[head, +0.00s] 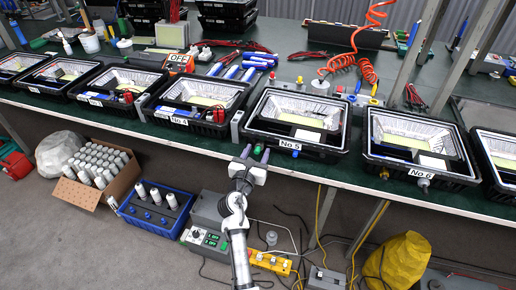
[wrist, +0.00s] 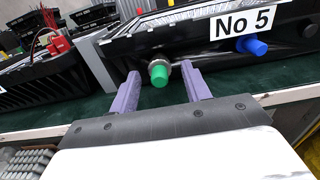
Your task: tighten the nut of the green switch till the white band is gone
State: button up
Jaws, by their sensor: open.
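The green switch (wrist: 159,78) sticks out of the front wall of the black housing labelled No 5 (wrist: 290,42), left of the label. A greyish metal nut or collar (wrist: 153,67) shows around its base; I cannot make out a separate white band. My gripper (wrist: 161,71) is open, with one purple finger on each side of the switch and gaps between. In the head view my gripper (head: 256,153) is at the left part of the No 5 housing's front (head: 262,142), and the switch shows small between the fingers (head: 257,149).
A blue switch (wrist: 252,46) sits on the same front, right of the green one. Housings No 4 (head: 180,123) and No 6 (head: 420,174) stand on either side along the green bench. Crates and a yellow bag (head: 398,262) are on the floor below.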

jog(key=shift+x, duration=0.85)
jog(key=shift+c, duration=0.4)
jog(key=c, duration=0.9)
jog(key=shift+m, duration=0.4)
jog(key=shift+a+m+b, duration=0.1)
jog(key=shift+m+b, duration=0.5)
jog(key=shift+m, duration=1.9)
jog(key=o, duration=1)
